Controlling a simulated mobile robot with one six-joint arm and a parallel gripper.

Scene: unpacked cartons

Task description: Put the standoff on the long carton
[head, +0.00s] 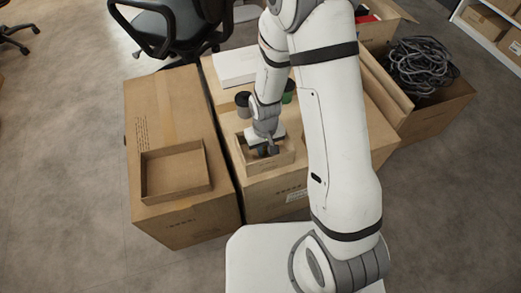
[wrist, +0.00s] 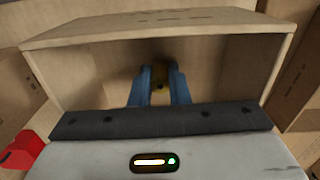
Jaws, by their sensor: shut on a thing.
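My gripper (head: 267,152) reaches down into a small open wooden box (head: 247,168) on the middle carton. In the wrist view its blue fingers (wrist: 160,88) are shut on a small brass-coloured standoff (wrist: 160,76), near the box floor. The standoff's lower end is hard to see in the shadow, and I cannot tell whether it touches the floor. In the head view the standoff is hidden by my gripper and the box. A long brown carton (head: 198,120) stands at the left, with a shallow open cardboard tray (head: 146,178) on its near half.
The far part of the left carton's top is bare. Dark cups (head: 243,99) and a white flat box (head: 234,68) stand behind the wooden box. A carton of cables (head: 425,115) is at the right, an office chair (head: 180,25) behind. Something red (wrist: 22,152) shows in the wrist view.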

